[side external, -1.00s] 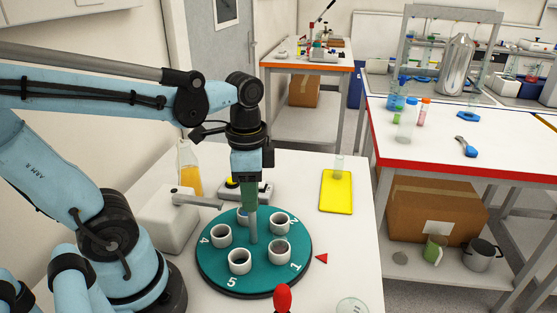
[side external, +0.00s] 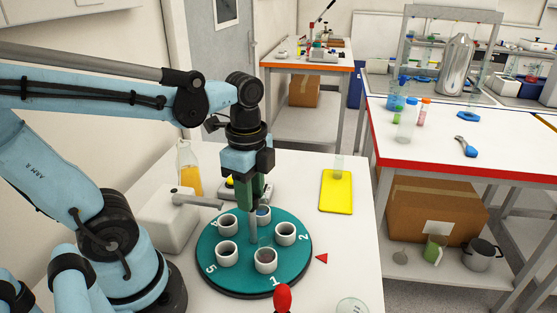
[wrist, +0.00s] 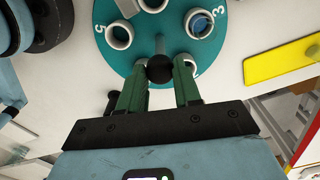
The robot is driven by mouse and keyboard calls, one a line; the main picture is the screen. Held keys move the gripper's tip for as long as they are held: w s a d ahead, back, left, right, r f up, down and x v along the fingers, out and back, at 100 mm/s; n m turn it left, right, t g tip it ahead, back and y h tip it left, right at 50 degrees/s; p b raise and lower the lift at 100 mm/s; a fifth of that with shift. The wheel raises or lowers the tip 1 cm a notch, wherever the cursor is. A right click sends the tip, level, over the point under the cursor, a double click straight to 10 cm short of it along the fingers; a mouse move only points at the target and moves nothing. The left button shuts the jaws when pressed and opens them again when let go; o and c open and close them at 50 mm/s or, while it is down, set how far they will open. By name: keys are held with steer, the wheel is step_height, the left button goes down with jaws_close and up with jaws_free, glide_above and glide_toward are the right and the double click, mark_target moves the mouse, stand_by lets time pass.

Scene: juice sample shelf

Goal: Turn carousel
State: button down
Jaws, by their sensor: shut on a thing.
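The teal carousel (side external: 232,284) is a round disc on the white table, with several white ring holders and painted numbers around its rim. The 1 is at the front, the 2 at the right, and the red triangle pointer (side external: 321,258) lies between them, beside the disc. A grey post (side external: 253,231) stands at the disc's middle. My gripper (side external: 253,203) points down over it; in the wrist view its green fingers are shut on the black ball knob (wrist: 160,69) at the post's top. A holder by the 3 shows blue inside (wrist: 202,24).
A yellow pad (side external: 336,196) with a clear vial (side external: 339,168) lies behind right. A bottle of orange juice (side external: 189,171) and a white box with a lever (side external: 166,223) stand left. A red knob (side external: 282,296) is close in front.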

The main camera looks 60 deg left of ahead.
steer(key=shift+m, duration=9.2)
steer(key=c, duration=0.8)
jaws_free()
steer(key=shift+r, duration=0.15)
step_height(320, 180, up, 12)
steer(key=shift+f, duration=0.1)
